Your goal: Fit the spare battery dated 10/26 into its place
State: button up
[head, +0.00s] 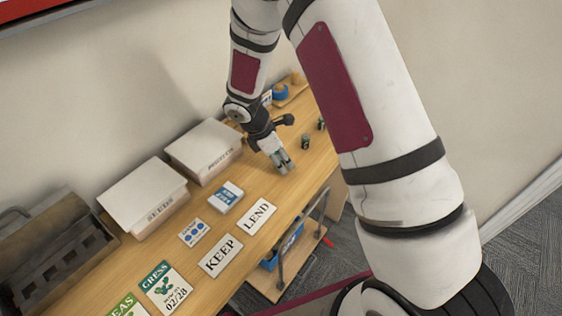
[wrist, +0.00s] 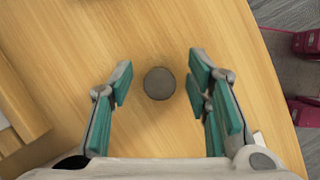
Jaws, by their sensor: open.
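Two small dark upright cylinders, which look like batteries, stand on the wooden table: a nearer one (head: 306,142) and a farther one (head: 321,124) in the head view. No date is readable on either. My gripper (head: 283,166) is low over the table, left of them in the head view. In the wrist view my gripper (wrist: 158,88) is open, with a round grey top (wrist: 159,83) between and apart from its fingers. I cannot tell which cylinder this is. A second dark round top (wrist: 93,1) is cut off at the upper edge. No battery slot is clearly identifiable.
White boxes marked SEEDS (head: 150,195) and another (head: 205,150) stand along the wall. A dark box with several openings (head: 55,255) is at left. KEEP (head: 221,257) and LEND (head: 257,216) cards lie along the front. A blue roll (head: 280,91) is at the far end.

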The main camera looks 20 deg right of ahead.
grip_shut()
jog(key=shift+r, duration=0.1)
